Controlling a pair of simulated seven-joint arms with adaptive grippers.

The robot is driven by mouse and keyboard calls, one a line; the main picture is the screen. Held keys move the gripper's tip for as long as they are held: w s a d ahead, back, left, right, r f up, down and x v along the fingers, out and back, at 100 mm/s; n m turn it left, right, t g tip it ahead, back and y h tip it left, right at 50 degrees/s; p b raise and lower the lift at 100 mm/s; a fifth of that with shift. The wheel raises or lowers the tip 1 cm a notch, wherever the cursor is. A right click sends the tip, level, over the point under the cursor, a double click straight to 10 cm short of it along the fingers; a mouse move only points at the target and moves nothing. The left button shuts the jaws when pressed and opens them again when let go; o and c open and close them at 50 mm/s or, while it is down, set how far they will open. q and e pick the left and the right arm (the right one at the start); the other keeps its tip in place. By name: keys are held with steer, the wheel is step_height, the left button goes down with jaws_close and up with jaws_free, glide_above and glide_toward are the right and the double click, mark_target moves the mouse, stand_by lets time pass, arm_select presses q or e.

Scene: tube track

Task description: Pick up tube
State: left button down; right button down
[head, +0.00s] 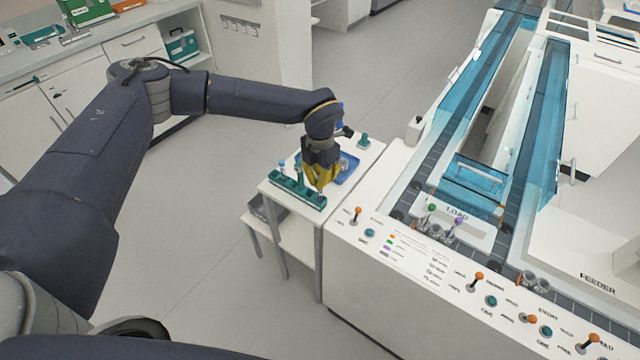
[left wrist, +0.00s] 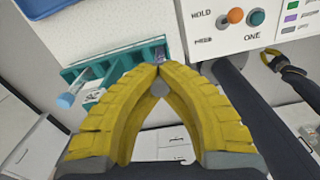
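A teal rack (head: 296,190) stands on a small white side table. It also shows in the left wrist view (left wrist: 75,73). A blue-capped tube (head: 282,165) stands at its left end; its cap shows in the left wrist view (left wrist: 66,100). My left gripper (head: 320,186), with yellow fingers, points down at the rack's right end. Its fingertips (left wrist: 158,68) come together around a tube (left wrist: 158,87) whose rounded grey end shows between the fingers. The rest of that tube is mostly hidden and seems still in the rack. My right gripper (left wrist: 290,66) is small at the right of the wrist view; its opening is unclear.
A blue tray (head: 346,168) lies behind the rack on the side table. Right of it stands a white console (head: 360,262) with orange and teal knobs. Green-capped (head: 432,208) and purple-capped (head: 458,221) tubes stand by the LOAD track. The floor at the left is clear.

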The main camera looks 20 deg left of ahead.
arm_select(q)
step_height(320, 180, up, 19)
steer(key=shift+f, duration=0.2)
stand_by(0.3)
steer(key=shift+f, duration=0.15)
steer(key=shift+f, duration=9.55)
